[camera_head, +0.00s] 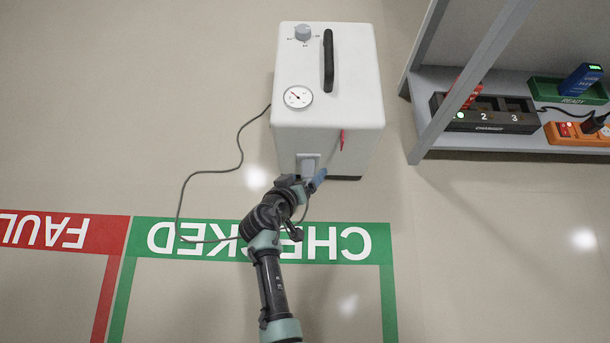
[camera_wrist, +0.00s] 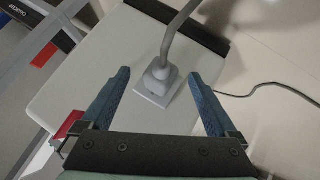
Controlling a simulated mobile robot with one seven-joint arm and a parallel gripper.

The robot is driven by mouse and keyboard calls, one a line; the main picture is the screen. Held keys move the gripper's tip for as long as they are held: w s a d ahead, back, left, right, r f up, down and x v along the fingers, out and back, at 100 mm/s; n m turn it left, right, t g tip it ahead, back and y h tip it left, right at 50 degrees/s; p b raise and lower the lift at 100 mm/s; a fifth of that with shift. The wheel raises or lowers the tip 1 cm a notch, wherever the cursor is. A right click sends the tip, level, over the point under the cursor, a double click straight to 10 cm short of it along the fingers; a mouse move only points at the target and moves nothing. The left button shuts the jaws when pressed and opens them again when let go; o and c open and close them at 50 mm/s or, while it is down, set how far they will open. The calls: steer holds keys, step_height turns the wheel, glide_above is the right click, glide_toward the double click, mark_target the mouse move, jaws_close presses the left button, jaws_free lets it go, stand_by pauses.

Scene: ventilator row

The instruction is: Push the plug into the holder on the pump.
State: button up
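The pump is a white box (camera_head: 340,115) with a dial, a knob and a black handle, standing on the floor. Its pale side face (camera_wrist: 90,65) fills much of the wrist view. The grey plug (camera_wrist: 158,77) sits at a square light-grey holder (camera_wrist: 150,97) on that face, its grey cable rising from it. Whether it is fully seated cannot be told. My gripper (camera_wrist: 160,73) is open, a blue finger on each side of the plug with gaps between. In the head view my gripper (camera_head: 313,180) is close to the holder (camera_head: 308,160) and partly hides the plug.
The cable (camera_head: 183,190) loops over the floor left of the pump. A red tag (camera_head: 342,140) is on the pump's side. A shelf (camera_head: 480,140) at right holds a charger (camera_head: 490,115), a green tray (camera_head: 560,92) and an orange power strip (camera_head: 570,137). Green floor marking (camera_head: 385,240) lies in front.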

steer(key=shift+s, duration=0.1)
steer(key=p+v, duration=0.8)
steer(key=v, duration=0.5)
